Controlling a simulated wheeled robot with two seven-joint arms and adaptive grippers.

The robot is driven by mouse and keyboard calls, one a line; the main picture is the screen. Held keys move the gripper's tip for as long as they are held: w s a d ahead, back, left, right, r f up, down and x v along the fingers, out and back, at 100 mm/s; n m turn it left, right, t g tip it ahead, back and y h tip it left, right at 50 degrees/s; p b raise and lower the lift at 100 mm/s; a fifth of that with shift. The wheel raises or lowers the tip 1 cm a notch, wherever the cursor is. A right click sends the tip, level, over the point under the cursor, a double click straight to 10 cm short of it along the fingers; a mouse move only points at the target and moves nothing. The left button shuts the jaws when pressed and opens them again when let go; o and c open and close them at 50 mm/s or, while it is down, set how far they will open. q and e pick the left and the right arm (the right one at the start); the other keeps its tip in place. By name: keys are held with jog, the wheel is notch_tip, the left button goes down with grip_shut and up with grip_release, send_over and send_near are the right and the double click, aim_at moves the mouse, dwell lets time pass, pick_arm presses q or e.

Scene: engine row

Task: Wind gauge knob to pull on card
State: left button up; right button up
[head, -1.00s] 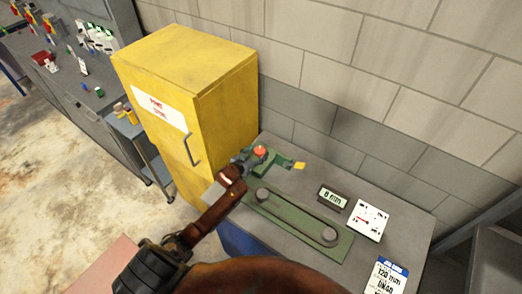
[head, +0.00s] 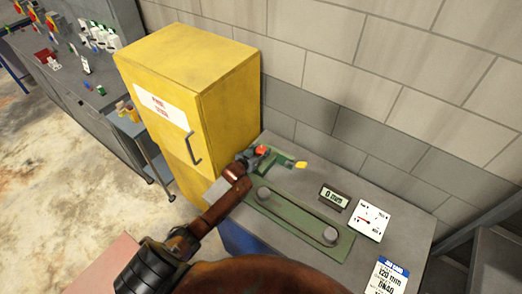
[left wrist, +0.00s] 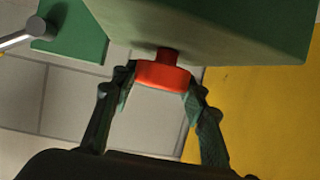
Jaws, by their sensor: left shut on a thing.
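A red knob (head: 262,151) sits on a green block (head: 265,165) at the back left of the grey bench. My left gripper (head: 254,158) reaches it from the left. In the left wrist view the fingers of my left gripper (left wrist: 160,80) are shut on the red knob (left wrist: 163,76), one on each side, close under the green body (left wrist: 220,30). A small readout (head: 335,197) seems to read 0 mm. The white job card (head: 388,277) with a blue header shows 120 mm; its lower line is hard to read. My right gripper is not in view.
A green plate (head: 297,228) with two grey round posts lies in front of the knob. A white dial with a red needle (head: 370,220) stands right of the readout. A yellow cabinet (head: 190,90) stands left, close beside the gripper. A yellow-tipped piece (head: 300,164) is just right.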

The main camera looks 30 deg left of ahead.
pick_arm(q)
jog(key=c, duration=0.4)
jog(key=shift+o, duration=0.2)
jog(key=shift+w+r+m+h, duration=0.1)
jog(key=shift+r+m+h, duration=0.1)
jog(key=shift+m+h, duration=0.6)
jog(key=shift+h, duration=0.1)
jog(key=shift+d+f, duration=0.1)
jog(key=o, duration=1.2)
jog(key=shift+f, duration=0.1)
